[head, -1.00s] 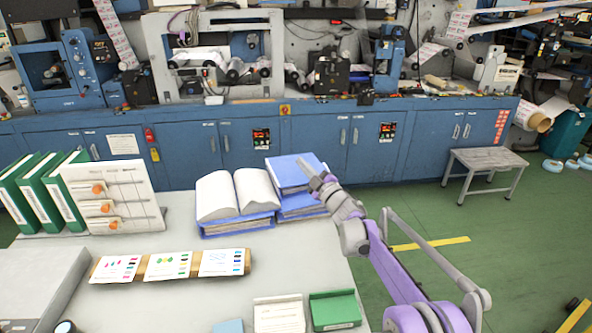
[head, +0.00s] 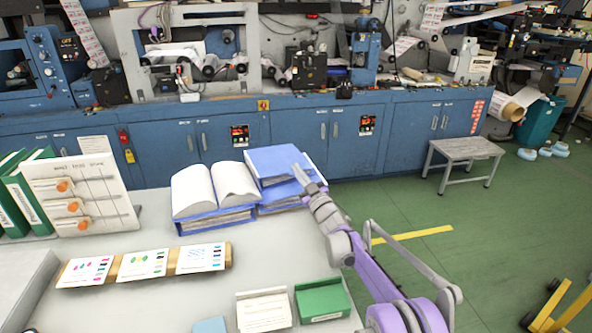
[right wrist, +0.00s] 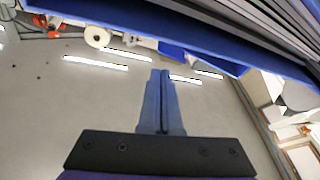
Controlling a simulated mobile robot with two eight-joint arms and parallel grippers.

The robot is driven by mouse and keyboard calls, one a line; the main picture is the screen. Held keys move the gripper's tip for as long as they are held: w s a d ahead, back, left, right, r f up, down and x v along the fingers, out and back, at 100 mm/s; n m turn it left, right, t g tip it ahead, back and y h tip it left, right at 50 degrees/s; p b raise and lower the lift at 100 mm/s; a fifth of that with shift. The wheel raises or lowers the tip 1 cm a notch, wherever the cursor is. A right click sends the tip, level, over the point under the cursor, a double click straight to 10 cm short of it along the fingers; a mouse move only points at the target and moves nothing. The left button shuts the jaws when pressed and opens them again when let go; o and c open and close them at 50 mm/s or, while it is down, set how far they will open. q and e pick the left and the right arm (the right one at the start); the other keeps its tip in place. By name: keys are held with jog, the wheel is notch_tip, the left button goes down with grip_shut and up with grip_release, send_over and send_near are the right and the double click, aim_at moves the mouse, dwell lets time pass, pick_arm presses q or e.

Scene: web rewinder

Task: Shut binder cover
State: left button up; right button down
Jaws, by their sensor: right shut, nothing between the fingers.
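An open binder (head: 215,188) with white curved pages and blue covers lies at the back right of the grey table. Right beside it are stacked blue binders, the upper one with a blue cover (head: 285,160) on top. My right gripper (head: 299,172) is shut and empty at the right edge of this stack. In the right wrist view its closed fingers (right wrist: 162,78) point toward a blue cover (right wrist: 190,38) overhead, with dark layered edges above it. Whether the fingertips touch the cover, I cannot tell. My left gripper is not in view.
Green binders (head: 30,190) and a white board with orange knobs (head: 80,195) stand at the left. A wooden strip with printed cards (head: 145,265) lies in front. A green box (head: 322,299) is near the front edge. Blue machine cabinets run behind; a grey stool (head: 465,150) stands right.

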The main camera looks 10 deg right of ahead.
jog(key=shift+f, duration=0.3)
dwell(0.5)
